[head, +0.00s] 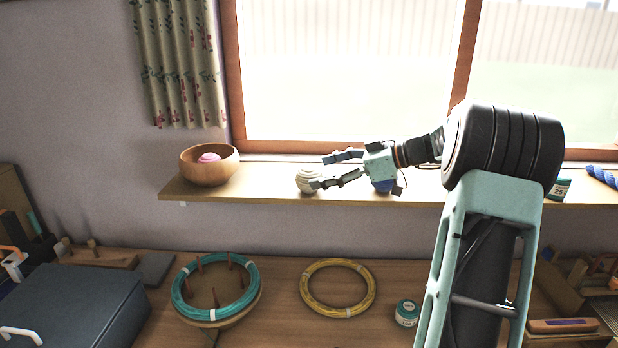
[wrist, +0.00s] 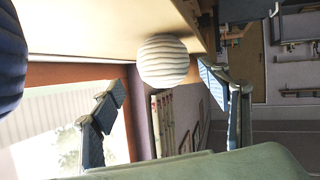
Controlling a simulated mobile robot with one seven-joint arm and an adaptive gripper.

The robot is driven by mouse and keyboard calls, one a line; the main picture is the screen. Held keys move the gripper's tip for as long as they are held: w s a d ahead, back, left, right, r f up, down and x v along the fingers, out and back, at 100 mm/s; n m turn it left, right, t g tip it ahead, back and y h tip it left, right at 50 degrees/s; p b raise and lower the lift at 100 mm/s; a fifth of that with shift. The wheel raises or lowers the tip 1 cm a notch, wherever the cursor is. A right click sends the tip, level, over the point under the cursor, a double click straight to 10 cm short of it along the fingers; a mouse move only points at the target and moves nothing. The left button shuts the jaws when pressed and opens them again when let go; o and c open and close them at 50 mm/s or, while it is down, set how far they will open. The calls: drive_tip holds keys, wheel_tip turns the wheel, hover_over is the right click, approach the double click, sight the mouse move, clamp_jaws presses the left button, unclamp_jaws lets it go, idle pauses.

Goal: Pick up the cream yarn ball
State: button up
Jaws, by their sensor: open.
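The cream yarn ball (head: 306,181), round and ribbed, rests on the wooden window shelf (head: 250,187). It also shows in the wrist view (wrist: 163,60), centred between and slightly beyond the fingertips. My gripper (head: 318,171) is open and reaches leftward along the shelf, its jaws facing the ball. In the head view the nearer fingertip overlaps the ball's right edge; I cannot tell if it touches. In the wrist view (wrist: 160,84) the fingers stand apart on either side with gaps to the ball. Nothing is held.
A dark blue ball (head: 383,187) sits on the shelf under my gripper's body. A wooden bowl (head: 208,170) with a pink ball (head: 209,158) stands to the left. The window is behind. Between bowl and cream ball the shelf is clear.

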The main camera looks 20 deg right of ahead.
sight(309, 175)
drive_tip(key=x, duration=0.2)
drive_tip(key=p+x, duration=0.1)
drive_tip(key=x, duration=0.1)
drive_tip(key=shift+s+a+f, duration=0.15)
drive_tip(key=shift+a, duration=0.2)
drive_tip(key=shift+w+a+f+p, duration=0.25)
drive_tip(key=shift+p, duration=0.05)
drive_tip(key=c, duration=1.2)
